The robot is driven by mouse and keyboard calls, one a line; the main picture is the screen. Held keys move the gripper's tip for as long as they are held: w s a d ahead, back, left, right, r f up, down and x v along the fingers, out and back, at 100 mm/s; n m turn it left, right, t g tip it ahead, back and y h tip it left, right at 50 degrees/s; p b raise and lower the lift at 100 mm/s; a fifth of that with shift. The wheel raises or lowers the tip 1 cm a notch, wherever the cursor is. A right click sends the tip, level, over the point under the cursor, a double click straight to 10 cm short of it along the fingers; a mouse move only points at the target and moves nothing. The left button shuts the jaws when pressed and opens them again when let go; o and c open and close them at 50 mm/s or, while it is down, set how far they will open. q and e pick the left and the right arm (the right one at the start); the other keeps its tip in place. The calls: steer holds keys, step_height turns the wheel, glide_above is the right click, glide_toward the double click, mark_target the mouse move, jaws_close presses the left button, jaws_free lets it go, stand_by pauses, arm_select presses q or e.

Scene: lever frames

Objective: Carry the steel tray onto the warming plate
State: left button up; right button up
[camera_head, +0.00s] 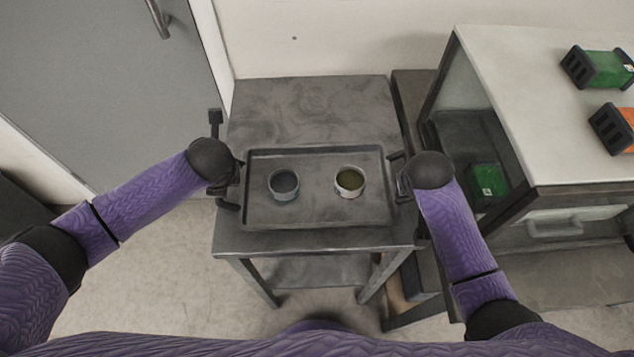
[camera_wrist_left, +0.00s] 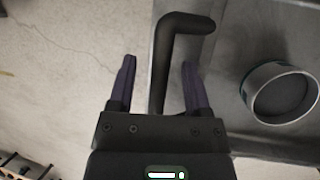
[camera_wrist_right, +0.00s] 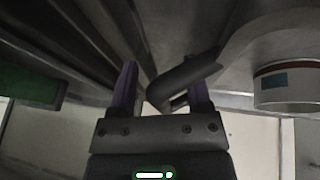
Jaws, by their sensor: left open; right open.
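My left gripper (camera_head: 231,185) is at the tray's left side. In the left wrist view its open fingers stand on either side of the dark handle (camera_wrist_left: 184,23), with gaps showing. My right gripper (camera_head: 405,180) is at the right side. In the right wrist view its open fingers are around the right handle (camera_wrist_right: 184,78); contact is unclear. I cannot clearly identify a warming plate.
The table top (camera_head: 310,100) is bare behind the tray. A white-topped cabinet (camera_head: 520,90) stands at right, with green (camera_head: 598,68) and orange (camera_head: 615,127) boxes on top and another green box (camera_head: 488,185) in its shelf. A grey door (camera_head: 110,80) is at left.

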arm_select(q)
steer(key=shift+c, duration=0.2)
arm_select(e)
steer(key=shift+c, duration=0.2)
arm_select(q)
jaws_close()
arm_select(e)
jaws_close()
stand_by(0.6)
